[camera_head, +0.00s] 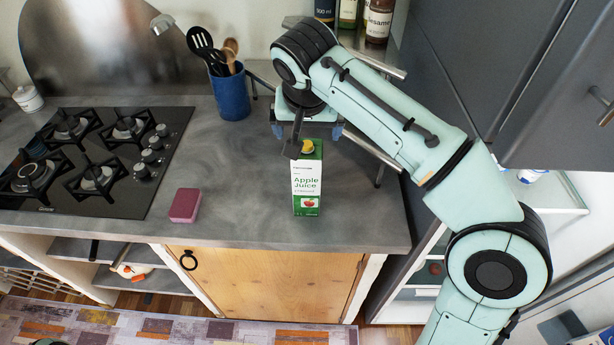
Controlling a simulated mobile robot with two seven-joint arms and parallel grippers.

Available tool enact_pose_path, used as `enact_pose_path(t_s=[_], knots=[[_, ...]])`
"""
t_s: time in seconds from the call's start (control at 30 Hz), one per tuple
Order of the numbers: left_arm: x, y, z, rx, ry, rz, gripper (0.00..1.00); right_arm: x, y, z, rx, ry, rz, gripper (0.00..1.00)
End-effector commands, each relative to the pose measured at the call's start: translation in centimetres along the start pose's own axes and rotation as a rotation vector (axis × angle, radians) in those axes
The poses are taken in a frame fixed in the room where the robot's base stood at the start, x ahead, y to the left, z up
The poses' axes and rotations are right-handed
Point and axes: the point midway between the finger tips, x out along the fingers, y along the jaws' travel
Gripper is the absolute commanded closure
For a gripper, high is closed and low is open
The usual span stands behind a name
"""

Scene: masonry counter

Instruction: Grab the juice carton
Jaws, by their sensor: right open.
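The juice carton (307,184) is a tall green and white box marked Apple Juice with a yellow cap. It stands upright on the grey counter (250,190), right of the hob. My right gripper (307,133) is open above and behind the carton's top, pointing down. One finger shows on each side, and a dark part of the hand hangs near the cap. Whether anything touches the carton I cannot tell. My left gripper is not in view.
A blue utensil holder (231,95) stands behind, left of my right gripper. A pink sponge (185,205) lies left of the carton. The gas hob (95,160) fills the counter's left. Bottles (378,22) stand on a shelf behind. Grey cabinets (500,70) border the right.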

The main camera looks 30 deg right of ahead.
Motion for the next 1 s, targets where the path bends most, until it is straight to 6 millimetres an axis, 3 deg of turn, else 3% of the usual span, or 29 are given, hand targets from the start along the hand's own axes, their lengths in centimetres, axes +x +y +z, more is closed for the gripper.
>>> enact_pose_path(t_s=[0.03,0.2,0.47,0.7,1.0], knots=[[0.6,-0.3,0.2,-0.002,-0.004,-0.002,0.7,1.5,0.1,0.2,-0.001,-0.005,0.004,0.0],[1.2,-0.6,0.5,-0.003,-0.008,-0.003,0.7,4.3,0.0,0.2,0.0,-0.004,0.003,0.0],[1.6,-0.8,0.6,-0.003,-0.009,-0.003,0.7,6.3,-0.1,0.2,-0.001,-0.003,0.002,0.0],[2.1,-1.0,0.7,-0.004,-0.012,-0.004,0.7,9.8,-0.3,0.6,-0.001,-0.004,0.002,0.0],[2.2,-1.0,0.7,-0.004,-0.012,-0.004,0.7,10.8,-0.3,0.5,-0.001,-0.001,0.0,0.0]])
